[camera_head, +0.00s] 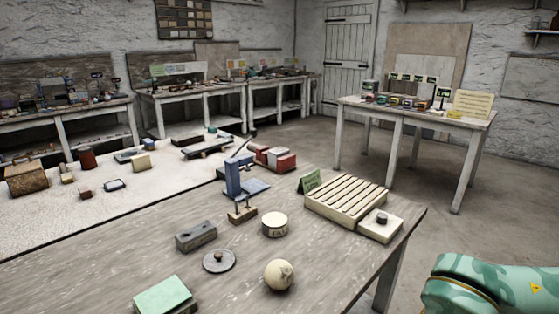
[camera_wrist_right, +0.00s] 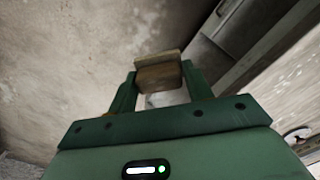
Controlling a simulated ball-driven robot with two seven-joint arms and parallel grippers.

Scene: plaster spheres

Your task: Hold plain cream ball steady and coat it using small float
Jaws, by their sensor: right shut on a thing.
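The plain cream ball (camera_head: 279,275) rests on the grey wooden table near its front, with a small rough patch on its upper right. My right gripper (camera_wrist_right: 159,82) is shut on a small tan, wood-like block (camera_wrist_right: 158,74) with a paler flat top layer. I cannot tell for sure whether this block is the small float. The wrist view shows it away from the ball, with floor and a table edge behind. In the head view only a green part of my right arm shows at the lower right. My left gripper is not in view.
Around the ball are a grey disc with a knob (camera_head: 219,261), a round cream tin (camera_head: 275,225), a grey block (camera_head: 196,236) and a green-topped block (camera_head: 165,296). A slatted cream rack (camera_head: 345,200) and a knobbed pale slab (camera_head: 381,226) stand at right. Table is clear right of the ball.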

